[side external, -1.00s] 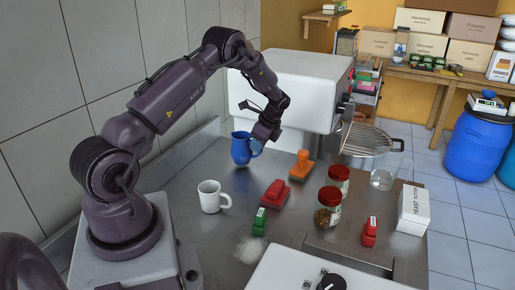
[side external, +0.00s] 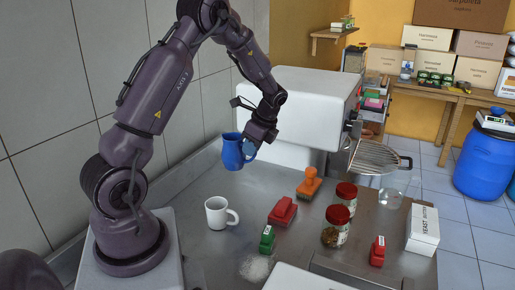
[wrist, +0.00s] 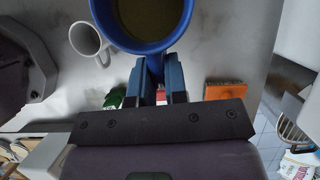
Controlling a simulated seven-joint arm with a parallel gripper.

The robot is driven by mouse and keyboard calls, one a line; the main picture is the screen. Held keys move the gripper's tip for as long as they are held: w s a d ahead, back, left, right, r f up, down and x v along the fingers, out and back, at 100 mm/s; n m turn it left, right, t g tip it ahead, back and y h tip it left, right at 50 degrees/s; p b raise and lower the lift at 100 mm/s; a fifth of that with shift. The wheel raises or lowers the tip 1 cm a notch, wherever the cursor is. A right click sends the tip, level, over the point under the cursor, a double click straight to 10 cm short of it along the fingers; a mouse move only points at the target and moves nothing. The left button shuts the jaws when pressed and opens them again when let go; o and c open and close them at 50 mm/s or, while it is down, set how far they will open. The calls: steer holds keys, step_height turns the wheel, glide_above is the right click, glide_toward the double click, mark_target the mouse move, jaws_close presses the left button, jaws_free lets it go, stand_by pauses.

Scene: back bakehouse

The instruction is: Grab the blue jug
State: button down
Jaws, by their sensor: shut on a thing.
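The blue jug (side external: 232,152) hangs from my gripper (side external: 249,147), a little above the steel worktop (side external: 178,200) in the side external view. It looks close to upright. In the wrist view the jug (wrist: 150,46) fills the top middle, with its round mouth and dim inside facing the camera. The two fingers of my gripper (wrist: 155,82) are shut on the jug's handle, at the side of the jug nearest the wrist. The part of the handle between the fingers is mostly hidden.
A white mug (side external: 216,213) stands below left of the jug. Red-lidded jars (side external: 335,226) stand farther right. A large white machine (side external: 305,105) stands behind, close to my gripper.

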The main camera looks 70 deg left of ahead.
steer(key=shift+s+d+r, duration=0.6)
steer(key=shift+s+d, duration=0.3)
steer(key=shift+s, duration=0.05)
steer(key=shift+s+d+r, duration=0.6)
steer(key=shift+s+d, duration=0.25)
steer(key=shift+s, duration=0.1)
steer(key=shift+r, duration=0.1)
